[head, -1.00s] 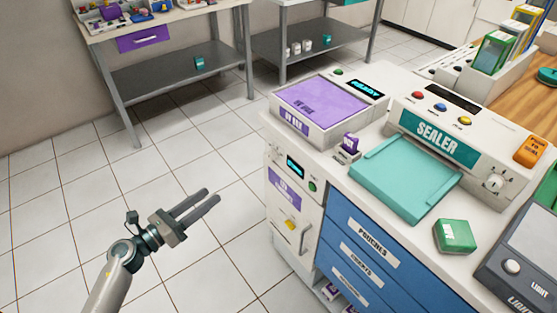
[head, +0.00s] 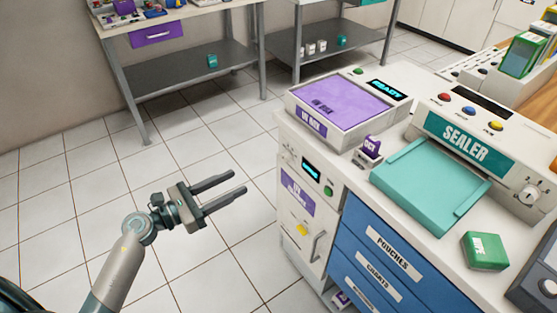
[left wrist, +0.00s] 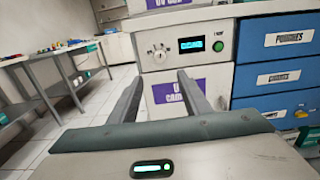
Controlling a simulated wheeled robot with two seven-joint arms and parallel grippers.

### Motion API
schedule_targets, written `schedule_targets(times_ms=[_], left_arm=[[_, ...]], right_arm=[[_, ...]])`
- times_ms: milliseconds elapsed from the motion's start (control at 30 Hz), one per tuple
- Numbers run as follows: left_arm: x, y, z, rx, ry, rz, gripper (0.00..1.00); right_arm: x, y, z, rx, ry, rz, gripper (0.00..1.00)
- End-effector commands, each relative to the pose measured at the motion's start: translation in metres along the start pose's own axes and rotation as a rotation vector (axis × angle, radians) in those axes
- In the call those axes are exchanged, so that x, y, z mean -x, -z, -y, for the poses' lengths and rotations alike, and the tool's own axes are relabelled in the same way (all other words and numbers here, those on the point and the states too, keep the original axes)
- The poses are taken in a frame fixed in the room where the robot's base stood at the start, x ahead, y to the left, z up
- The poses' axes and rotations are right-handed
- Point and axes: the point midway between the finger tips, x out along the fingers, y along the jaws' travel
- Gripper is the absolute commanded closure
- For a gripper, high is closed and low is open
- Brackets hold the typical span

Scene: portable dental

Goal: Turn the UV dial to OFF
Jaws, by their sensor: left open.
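The UV dial (left wrist: 159,54) is a small pale round knob on the white front panel of the UV cabinet (left wrist: 218,69), left of a lit blue display (left wrist: 191,44) and a green button (left wrist: 218,44). Its pointer setting is too small to read. My left gripper (head: 238,181) is open and empty, left of the cabinet (head: 322,220) and apart from it in the head view. In the left wrist view its two fingers (left wrist: 159,75) point toward the panel, with the dial showing just above and between the tips. My right gripper is not in view.
A purple-topped UV box (head: 318,133), a teal sealer tray (head: 425,185) and a green box (head: 484,252) stand on the counter. Blue drawers (head: 385,250) are right of the cabinet. Tiled floor (head: 90,220) is clear around my left arm. A grey-shelved table (head: 180,75) stands behind.

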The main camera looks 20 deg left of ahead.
Motion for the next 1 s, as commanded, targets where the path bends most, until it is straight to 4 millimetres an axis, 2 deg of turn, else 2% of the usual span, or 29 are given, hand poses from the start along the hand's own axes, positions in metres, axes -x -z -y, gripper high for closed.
schedule_targets(times_ms=[700, 1000], left_arm=[[-0.123, -0.002, 0.000, 0.004, 0.000, 0.003, 0.56], [-0.153, 0.000, 0.000, 0.002, 0.000, 0.000, 0.56]], right_arm=[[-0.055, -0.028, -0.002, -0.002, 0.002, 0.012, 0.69], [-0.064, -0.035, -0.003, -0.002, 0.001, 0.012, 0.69]])
